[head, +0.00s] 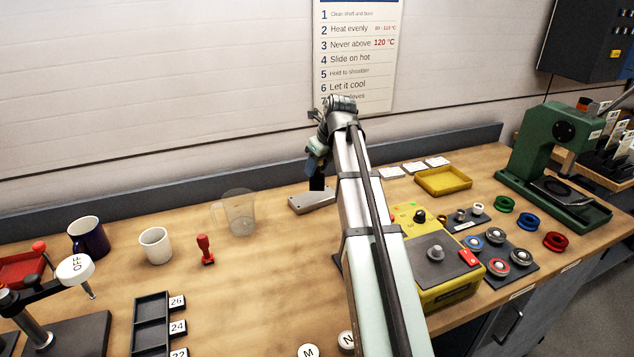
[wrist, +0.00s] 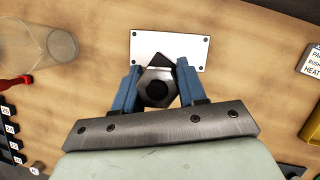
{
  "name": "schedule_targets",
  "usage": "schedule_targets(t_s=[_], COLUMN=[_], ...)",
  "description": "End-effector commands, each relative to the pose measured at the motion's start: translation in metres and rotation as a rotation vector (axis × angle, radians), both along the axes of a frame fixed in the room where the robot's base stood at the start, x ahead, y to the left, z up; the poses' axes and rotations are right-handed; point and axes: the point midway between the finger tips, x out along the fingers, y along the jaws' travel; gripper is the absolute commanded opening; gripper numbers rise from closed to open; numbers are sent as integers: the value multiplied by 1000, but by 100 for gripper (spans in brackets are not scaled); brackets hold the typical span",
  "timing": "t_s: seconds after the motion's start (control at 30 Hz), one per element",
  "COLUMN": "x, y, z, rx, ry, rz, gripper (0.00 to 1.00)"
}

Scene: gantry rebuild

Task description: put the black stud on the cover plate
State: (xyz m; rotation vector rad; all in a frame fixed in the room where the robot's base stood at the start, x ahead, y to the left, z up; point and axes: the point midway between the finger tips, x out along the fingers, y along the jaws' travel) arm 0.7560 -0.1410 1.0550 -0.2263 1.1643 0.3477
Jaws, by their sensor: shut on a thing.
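The cover plate (head: 305,204) is a flat, pale metal plate lying on the bench in the head view. In the wrist view it is a light rectangle (wrist: 196,52) with small dark holes at its corners. My gripper (head: 317,164) is above it, its blue fingers (wrist: 157,84) shut on the black stud (head: 317,184). In the wrist view the stud shows a grey hexagonal end with a dark hole (wrist: 157,89), and a black part overlaps the plate's near edge. Whether the stud touches the plate is not clear.
A clear jug (head: 240,214) and a red-handled stamp (head: 205,249) stand left of the plate. My arm crosses in front, right of it. A yellow tray (head: 443,182) and yellow machine (head: 450,294) are farther right. Bare bench lies in front of the plate.

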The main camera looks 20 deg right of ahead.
Motion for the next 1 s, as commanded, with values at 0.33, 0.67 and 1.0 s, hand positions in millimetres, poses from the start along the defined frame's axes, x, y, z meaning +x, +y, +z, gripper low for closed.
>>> schedule_targets(t_s=[0.33, 0.67, 1.0], x=[0, 1, 0], y=[0, 0, 0], z=[-28, -51, -54], rx=[0, 0, 0], ry=[-1, -3, -1], rz=[0, 0, 0], gripper=[0, 0, 45])
